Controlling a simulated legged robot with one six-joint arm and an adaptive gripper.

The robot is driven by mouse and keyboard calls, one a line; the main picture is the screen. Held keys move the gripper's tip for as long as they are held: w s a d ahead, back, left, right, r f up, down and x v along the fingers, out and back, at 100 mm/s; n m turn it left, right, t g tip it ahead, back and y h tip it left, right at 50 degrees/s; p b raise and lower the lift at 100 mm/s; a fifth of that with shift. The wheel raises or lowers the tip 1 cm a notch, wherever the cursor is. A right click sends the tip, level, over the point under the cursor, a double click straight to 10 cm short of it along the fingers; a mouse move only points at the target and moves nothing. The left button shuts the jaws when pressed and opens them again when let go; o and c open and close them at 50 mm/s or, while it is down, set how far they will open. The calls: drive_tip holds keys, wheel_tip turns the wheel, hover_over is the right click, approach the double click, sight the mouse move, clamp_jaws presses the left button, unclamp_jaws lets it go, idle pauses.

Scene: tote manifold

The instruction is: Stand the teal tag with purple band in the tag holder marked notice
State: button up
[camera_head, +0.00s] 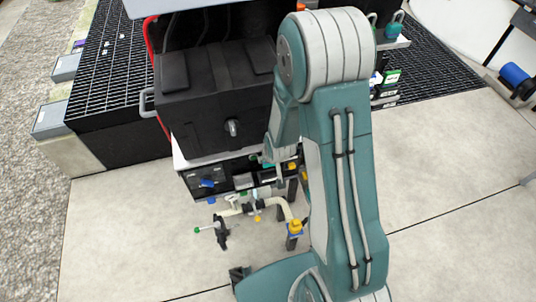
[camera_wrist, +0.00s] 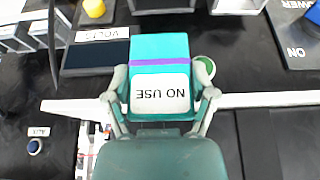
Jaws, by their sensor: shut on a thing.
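The teal tag with purple band (camera_wrist: 160,47) is in the wrist view, with a white "NO USE" label that reads upside down. My gripper (camera_wrist: 160,88) is shut on it, one finger at each side edge. The tag is over a dark panel front; I cannot tell whether it touches anything there. In the head view my arm hides most of the gripper and the tag. I cannot make out a tag holder marked notice in either view.
Pipes with valves (camera_head: 245,208) stand below the black cabinet (camera_head: 215,100).

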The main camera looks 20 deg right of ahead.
sight(267, 166)
drive_tip(key=shift+f, duration=0.55)
drive_tip(key=shift+a+f, duration=0.45)
drive_tip(key=shift+f, duration=0.55)
drive_tip(key=shift+d+f, duration=0.2)
drive_tip(key=shift+f, duration=0.3)
drive_tip(key=shift+d+f, duration=0.15)
drive_tip(key=shift+f, duration=0.35)
drive_tip(key=shift+a+f, duration=0.2)
drive_tip(key=shift+f, duration=0.65)
drive_tip(key=o, duration=0.9)
drive_tip(key=shift+o, duration=0.2)
drive_tip(key=shift+r, duration=0.15)
